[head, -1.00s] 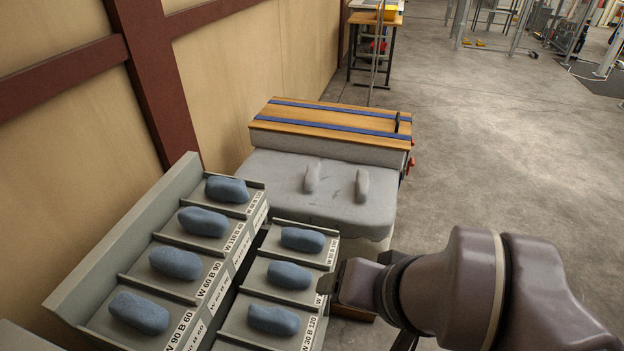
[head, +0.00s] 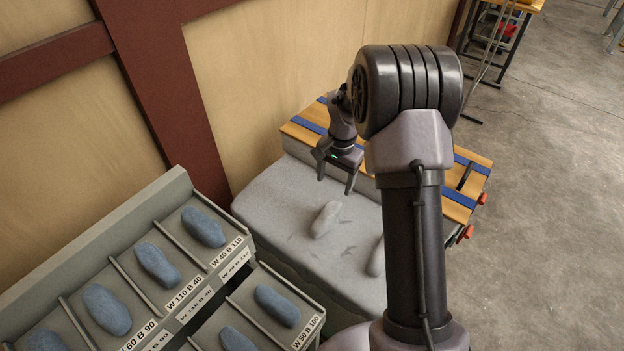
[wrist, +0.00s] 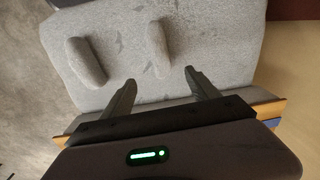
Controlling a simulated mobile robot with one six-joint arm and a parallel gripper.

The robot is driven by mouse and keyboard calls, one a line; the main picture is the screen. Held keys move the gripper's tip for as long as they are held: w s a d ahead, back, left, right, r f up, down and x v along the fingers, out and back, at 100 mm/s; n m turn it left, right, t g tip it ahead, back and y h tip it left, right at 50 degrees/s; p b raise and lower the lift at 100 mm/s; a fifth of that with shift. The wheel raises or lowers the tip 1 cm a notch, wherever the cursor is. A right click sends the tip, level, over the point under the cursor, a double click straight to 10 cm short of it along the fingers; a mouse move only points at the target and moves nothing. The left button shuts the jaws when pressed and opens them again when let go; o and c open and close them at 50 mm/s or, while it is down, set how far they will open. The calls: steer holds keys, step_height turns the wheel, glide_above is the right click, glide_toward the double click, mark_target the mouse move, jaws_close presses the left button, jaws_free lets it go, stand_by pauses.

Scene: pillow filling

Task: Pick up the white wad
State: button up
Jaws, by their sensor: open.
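Two pale grey-white wads lie apart on a grey cushion (head: 275,205). One wad (head: 326,219) lies near the middle of the cushion; the other wad (head: 377,258) is to its right, partly hidden by my arm. My gripper (head: 335,185) is open and empty, with its fingers pointing down, above the cushion on the far side of the first wad. In the wrist view, one wad (wrist: 158,48) lies just beyond the gap between the open fingers (wrist: 160,77), and the other wad (wrist: 87,62) lies to the left. The fingers touch neither wad.
A wooden board (head: 308,118) with blue straps stands behind the cushion. Grey sloped bins (head: 175,235) with labels hold blue wads at the front left. A wooden wall (head: 260,70) rises behind. Bare concrete floor (head: 550,200) lies to the right.

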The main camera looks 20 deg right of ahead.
steer(key=b, duration=0.5)
glide_toward(325, 224)
steer(key=shift+d+f, duration=0.35)
steer(key=shift+f, duration=0.15)
steer(key=f, duration=0.1)
steer(key=f+b, duration=0.1)
steer(key=f, duration=0.1)
steer(key=f+b, duration=0.1)
steer(key=f, duration=0.1)
steer(key=shift+a+f, duration=0.25)
steer(key=shift+a, duration=0.1)
steer(key=shift+r, duration=0.2)
steer(key=shift+c, duration=0.4)
jaws_close()
